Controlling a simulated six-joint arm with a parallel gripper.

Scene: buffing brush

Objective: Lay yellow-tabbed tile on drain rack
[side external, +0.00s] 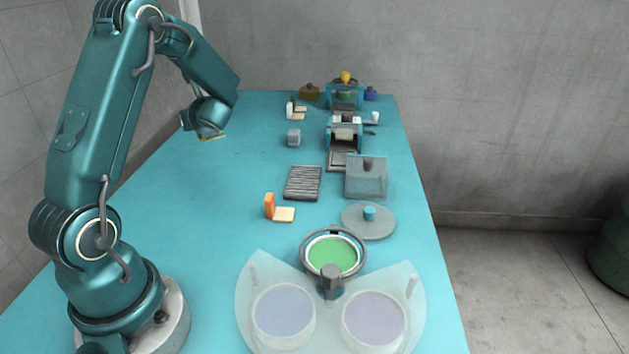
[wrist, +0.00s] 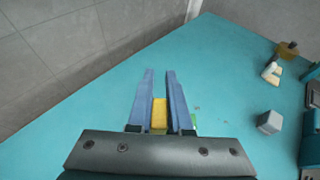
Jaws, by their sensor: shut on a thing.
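My gripper (wrist: 159,76) is shut on the yellow-tabbed tile. Its yellow tab (wrist: 160,114) shows between the two blue fingers in the wrist view. A small green edge shows beside the right finger; the rest of the tile is mostly hidden. In the side view my gripper (side external: 208,131) hangs above the left part of the table, with a thin yellowish edge below it. The drain rack, a grey ribbed panel (side external: 303,183), lies on the table to the right of and nearer than my gripper. It appears empty.
An orange-tabbed cream tile (side external: 284,214) stands in front of the rack. A translucent box (side external: 366,177) and round lid (side external: 368,220) are to the right. A grey block (side external: 294,137) and white-tabbed piece (side external: 292,110) lie behind. The left table is clear.

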